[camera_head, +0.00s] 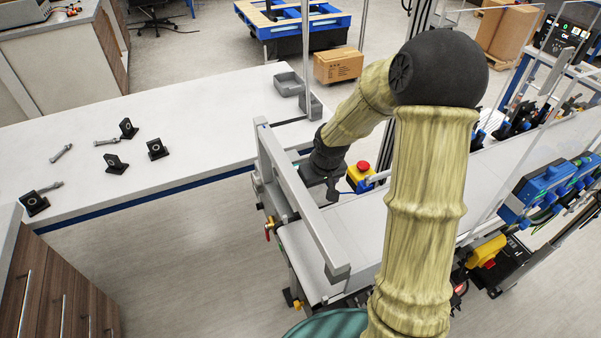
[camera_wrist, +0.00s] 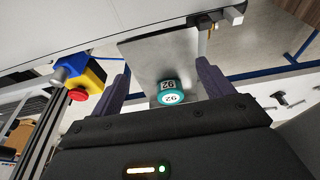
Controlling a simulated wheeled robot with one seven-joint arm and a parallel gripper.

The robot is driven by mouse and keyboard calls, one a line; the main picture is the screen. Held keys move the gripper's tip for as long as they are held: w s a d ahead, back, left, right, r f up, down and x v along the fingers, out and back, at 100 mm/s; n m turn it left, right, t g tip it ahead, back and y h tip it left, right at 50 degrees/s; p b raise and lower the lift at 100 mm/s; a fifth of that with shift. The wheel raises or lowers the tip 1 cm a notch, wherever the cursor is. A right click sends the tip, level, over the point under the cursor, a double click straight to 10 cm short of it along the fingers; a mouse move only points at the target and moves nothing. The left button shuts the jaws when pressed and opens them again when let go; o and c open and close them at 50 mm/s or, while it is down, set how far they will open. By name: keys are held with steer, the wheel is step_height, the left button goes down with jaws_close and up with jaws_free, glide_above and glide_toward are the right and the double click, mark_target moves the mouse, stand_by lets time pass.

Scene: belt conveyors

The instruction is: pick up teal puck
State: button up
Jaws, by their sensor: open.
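The teal puck (camera_wrist: 171,92) shows in the wrist view, with white labels on its top and side. It rests on a grey metal plate (camera_wrist: 150,62). In that picture it appears between the two dark fingers of my gripper (camera_wrist: 164,68), closer to the right finger. The fingers are apart and nothing is held. I cannot tell how far beyond the fingertips the puck lies. In the head view my gripper (camera_head: 331,192) points down beside the conveyor's grey side rail (camera_head: 300,200), and the puck cannot be made out there.
A yellow box with a red emergency button (camera_head: 362,170) stands close to my gripper; it also shows in the wrist view (camera_wrist: 78,92). The white table (camera_head: 200,130) carries several black brackets (camera_head: 116,163) and bolts. A grey bin (camera_head: 289,84) sits at the table's far end.

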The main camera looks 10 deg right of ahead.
steer(key=w+p, duration=0.1)
steer(key=w, duration=0.2)
steer(key=w+a+p, duration=0.1)
steer(key=w, duration=0.2)
steer(key=w+a+p, duration=0.1)
steer(key=w, duration=0.2)
steer(key=shift+w+p, duration=0.3)
steer(key=shift+w, duration=0.05)
steer(key=shift+w, duration=0.2)
steer(key=shift+w+a+f+p, duration=0.1)
steer(key=shift+w+f+p, duration=0.1)
steer(key=shift+p, duration=0.15)
steer(key=shift+p+x, duration=0.65)
steer(key=shift+x, duration=1.65)
steer(key=c, duration=1.1)
steer(key=shift+r, duration=0.1)
